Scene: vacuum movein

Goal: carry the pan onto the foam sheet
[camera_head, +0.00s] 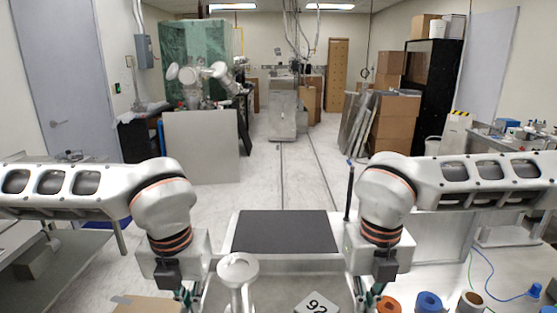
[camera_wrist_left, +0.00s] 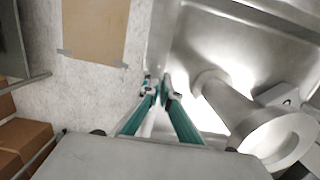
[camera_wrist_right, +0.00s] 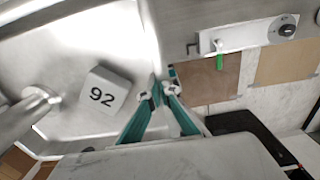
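The pan is a shiny metal tray (camera_head: 285,292) at the bottom centre of the head view, partly cut off by the frame. It also shows in the left wrist view (camera_wrist_left: 195,48) and right wrist view (camera_wrist_right: 85,50). A white block marked 92 (camera_wrist_right: 105,95) and a pale pedestal-like piece (camera_head: 238,268) are in it. My left gripper (camera_wrist_left: 157,84) is nearly closed with the pan's side wall between its fingertips. My right gripper (camera_wrist_right: 158,92) is likewise closed on the opposite wall. A dark grey sheet (camera_head: 285,232), apparently the foam sheet, lies flat and bare just beyond the pan.
Orange, blue and brown rolls (camera_head: 428,302) stand at the lower right. Brown sheets lie outside the pan on the left (camera_wrist_left: 95,30) and right (camera_wrist_right: 208,82). A thin dark post (camera_head: 349,190) stands at the foam sheet's right. Open floor stretches beyond.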

